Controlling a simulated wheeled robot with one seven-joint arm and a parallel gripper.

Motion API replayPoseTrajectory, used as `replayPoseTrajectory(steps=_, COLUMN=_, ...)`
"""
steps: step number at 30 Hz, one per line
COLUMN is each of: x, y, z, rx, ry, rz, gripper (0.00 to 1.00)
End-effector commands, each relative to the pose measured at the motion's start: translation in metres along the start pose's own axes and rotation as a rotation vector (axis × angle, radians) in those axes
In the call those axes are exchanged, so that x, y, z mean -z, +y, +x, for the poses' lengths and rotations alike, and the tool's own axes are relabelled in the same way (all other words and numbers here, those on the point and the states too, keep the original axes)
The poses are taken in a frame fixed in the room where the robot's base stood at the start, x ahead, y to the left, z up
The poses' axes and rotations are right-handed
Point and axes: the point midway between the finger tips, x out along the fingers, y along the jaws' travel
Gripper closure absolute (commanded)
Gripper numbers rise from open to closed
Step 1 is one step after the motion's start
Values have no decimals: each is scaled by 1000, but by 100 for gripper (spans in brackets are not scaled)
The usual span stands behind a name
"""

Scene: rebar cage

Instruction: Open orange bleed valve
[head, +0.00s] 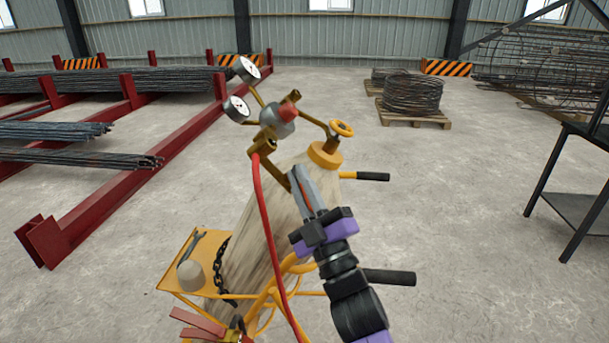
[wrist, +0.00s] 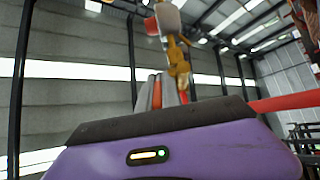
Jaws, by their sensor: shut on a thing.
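My gripper (head: 303,180) is shut at the lower end of the brass pipework on the gas cylinder (head: 250,240). A thin orange-red piece, which looks like the handle of the orange bleed valve (wrist: 156,95), shows between the grey fingers. The fingers hide most of it, so I cannot tell its turn angle. The brass regulator body (wrist: 177,60) rises behind the fingertips in the wrist view. In the head view the regulator has a grey and red knob (head: 287,112) and two white gauges (head: 246,69). An orange handwheel (head: 342,128) stands right of my fingertips.
A red hose (head: 268,215) hangs left of my gripper. The yellow cart (head: 195,255) carries a chain (head: 224,270) and black handles (head: 390,277). Red racks (head: 130,200) with rebar stand left, a dark table (head: 575,205) right.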

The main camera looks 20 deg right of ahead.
Motion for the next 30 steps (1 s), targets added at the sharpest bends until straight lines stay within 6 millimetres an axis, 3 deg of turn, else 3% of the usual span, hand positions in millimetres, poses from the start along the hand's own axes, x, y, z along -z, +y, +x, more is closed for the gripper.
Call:
replayPoseTrajectory(steps=18, x=-10, y=-7, z=-2, rx=0, ry=378, rz=-4, gripper=100)
replayPoseTrajectory(steps=30, x=-9, y=-4, z=0, rx=0, ry=489, rz=-3, gripper=100)
